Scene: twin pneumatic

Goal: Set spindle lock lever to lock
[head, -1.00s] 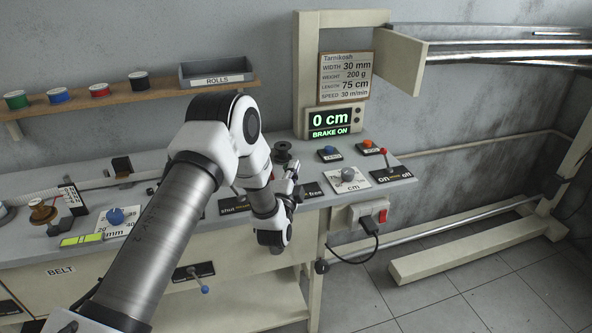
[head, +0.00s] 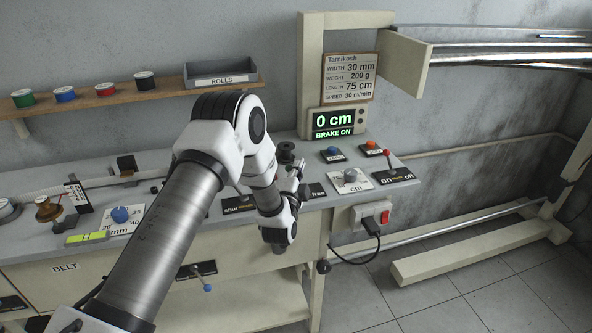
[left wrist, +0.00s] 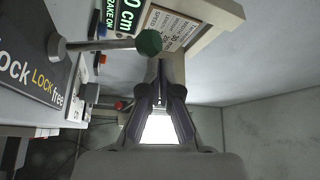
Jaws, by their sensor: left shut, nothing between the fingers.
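The spindle lock lever shows in the left wrist view as a grey metal rod with a dark green knob (left wrist: 149,42). It stands out from a dark label plate (left wrist: 35,82) reading "lock LOCK free". My left gripper (left wrist: 166,80) is shut and empty, its fingertips close to the knob; I cannot tell whether they touch. In the head view my left gripper (head: 299,172) is over the bench front beside the plate's "free" end (head: 313,191). My wrist hides the lever and the rest of the plate there. My right gripper is not in view.
The display (head: 333,123) reads "0 cm" and "BRAKE ON". To the right of the gripper are a grey dial (head: 350,175), a red-tipped on/off lever (head: 388,158) and blue (head: 333,151) and orange (head: 371,145) buttons.

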